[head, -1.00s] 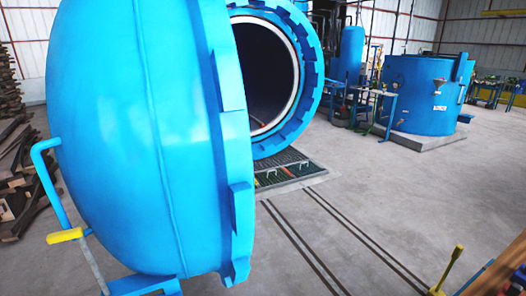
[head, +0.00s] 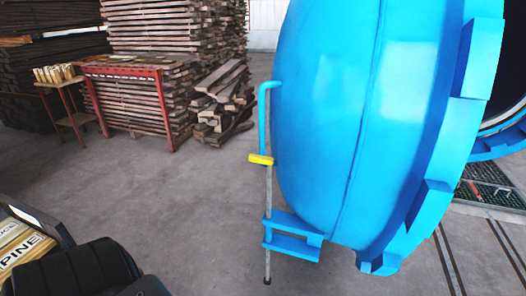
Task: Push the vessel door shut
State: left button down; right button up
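The vessel door (head: 335,120) is a large blue dome that fills the right half of the head view. It stands open, swung away from the vessel (head: 500,140), whose dark mouth and toothed blue rim show at the right edge. A blue bent handle (head: 264,105) with a yellow grip (head: 260,160) and a grey rod (head: 268,215) is on the door's left side. A blue bracket (head: 293,237) sits at the door's lower edge. Neither of my grippers is in view.
Stacked timber (head: 180,30) and a red metal frame (head: 125,105) stand at the back left. A small stand (head: 65,105) holds wooden pieces. A box marked PINE (head: 25,245) is at the lower left. The grey floor (head: 190,215) left of the door is clear.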

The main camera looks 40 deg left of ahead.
aim_at(377, 107)
jog(key=u, duration=1.25)
jog(key=i, duration=1.45)
jog(key=z, duration=1.15)
